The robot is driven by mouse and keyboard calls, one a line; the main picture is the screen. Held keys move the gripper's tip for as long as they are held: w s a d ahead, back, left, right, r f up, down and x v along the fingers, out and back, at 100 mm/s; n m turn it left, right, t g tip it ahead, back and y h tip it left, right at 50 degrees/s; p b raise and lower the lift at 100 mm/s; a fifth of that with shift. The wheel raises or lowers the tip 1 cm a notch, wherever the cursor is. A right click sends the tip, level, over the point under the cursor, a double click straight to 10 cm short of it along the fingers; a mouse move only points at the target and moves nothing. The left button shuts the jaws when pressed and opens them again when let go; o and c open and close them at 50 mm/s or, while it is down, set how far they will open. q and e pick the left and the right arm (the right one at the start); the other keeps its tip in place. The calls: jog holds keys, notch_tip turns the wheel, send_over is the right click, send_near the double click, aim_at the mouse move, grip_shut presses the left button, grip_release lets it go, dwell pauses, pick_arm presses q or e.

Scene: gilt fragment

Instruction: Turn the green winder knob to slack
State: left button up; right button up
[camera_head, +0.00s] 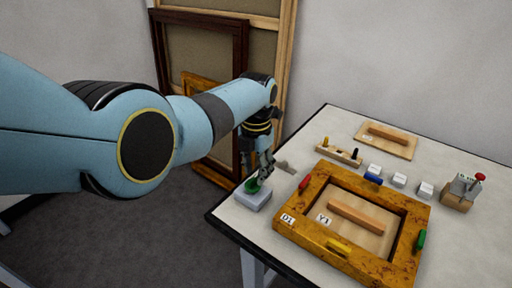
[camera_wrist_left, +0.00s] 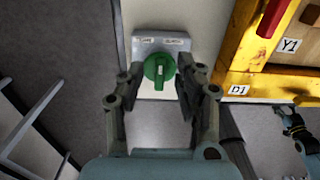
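The green winder knob (camera_wrist_left: 159,72) sits on a small grey box with two small labels near the table's left corner. In the head view the knob (camera_head: 252,186) is partly hidden by my left gripper (camera_head: 262,178). In the left wrist view my left gripper (camera_wrist_left: 158,82) has its two fingers apart, one on each side of the knob. I cannot tell whether the fingertips touch it. The knob's grip bar points roughly up and down in that view. The label words are too small to read surely.
A gilt frame (camera_head: 292,222) with red, blue, green and yellow pieces and labels D1 and Y1 lies right of the knob. White blocks (camera_head: 399,180), a peg holder (camera_head: 338,152) and a red-knobbed device (camera_head: 462,190) stand behind it. Large frames lean on the wall.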

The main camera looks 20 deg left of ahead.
aim_at(256, 176)
pick_arm(q)
notch_tip(256, 176, up, 11)
jog(key=shift+f, duration=0.2)
